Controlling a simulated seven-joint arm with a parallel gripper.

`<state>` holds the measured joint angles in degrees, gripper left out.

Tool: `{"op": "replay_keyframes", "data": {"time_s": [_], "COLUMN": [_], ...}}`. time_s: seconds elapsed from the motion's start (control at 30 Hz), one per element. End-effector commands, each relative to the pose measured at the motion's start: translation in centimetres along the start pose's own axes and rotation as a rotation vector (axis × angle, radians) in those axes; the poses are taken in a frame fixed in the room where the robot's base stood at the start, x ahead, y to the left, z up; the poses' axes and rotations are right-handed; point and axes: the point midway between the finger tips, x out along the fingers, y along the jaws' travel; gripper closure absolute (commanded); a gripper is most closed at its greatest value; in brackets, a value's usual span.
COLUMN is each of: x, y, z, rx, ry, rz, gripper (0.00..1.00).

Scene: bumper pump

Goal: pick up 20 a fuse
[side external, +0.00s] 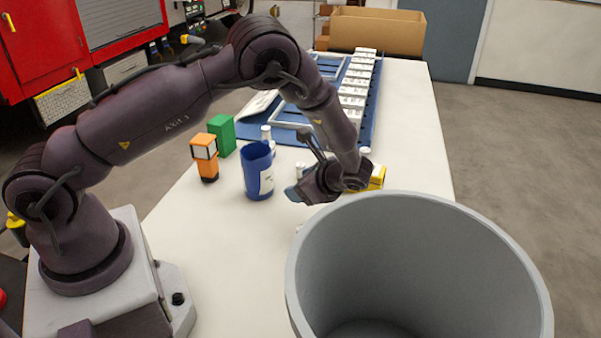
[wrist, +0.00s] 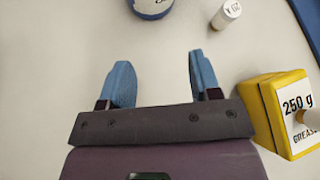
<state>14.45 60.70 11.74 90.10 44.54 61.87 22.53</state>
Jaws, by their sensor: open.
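My gripper (wrist: 160,78) is open, its two blue fingers apart with only bare white table between and beyond them. In the side view my gripper (side external: 293,194) hangs low over the table, between the blue cup and the grey bin. A small white cylinder (wrist: 226,14), which may be a fuse, lies ahead and right of the fingers in the wrist view. It has dark print that I cannot read surely. In the side view a small white piece (side external: 299,169) shows behind the gripper. I cannot tell which piece is the 20 A fuse.
A blue cup (side external: 258,175) stands left of my gripper. A yellow grease box (wrist: 285,112) is close on the right. A large grey bin (side external: 420,215) stands in front. Orange (side external: 207,165) and green (side external: 222,135) objects and a blue tray (side external: 372,105) lie farther off.

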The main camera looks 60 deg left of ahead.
Motion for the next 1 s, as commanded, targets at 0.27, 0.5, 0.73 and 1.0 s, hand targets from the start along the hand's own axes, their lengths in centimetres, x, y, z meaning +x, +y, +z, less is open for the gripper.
{"op": "replay_keyframes", "data": {"time_s": [0.27, 0.5, 0.73, 1.0], "x": [0.5, 2.4, 6.4, 8.4], "y": [-6.3, -7.0, -8.2, -8.8], "z": [-1.9, -1.1, -0.5, -0.1], "rx": [0.285, 0.357, 0.354, 0.353], "ry": [-0.197, -0.23, -0.226, -0.225], "rz": [-0.242, -0.241, -0.241, -0.242], "gripper": [0.43, 0.43, 0.43, 0.43]}}
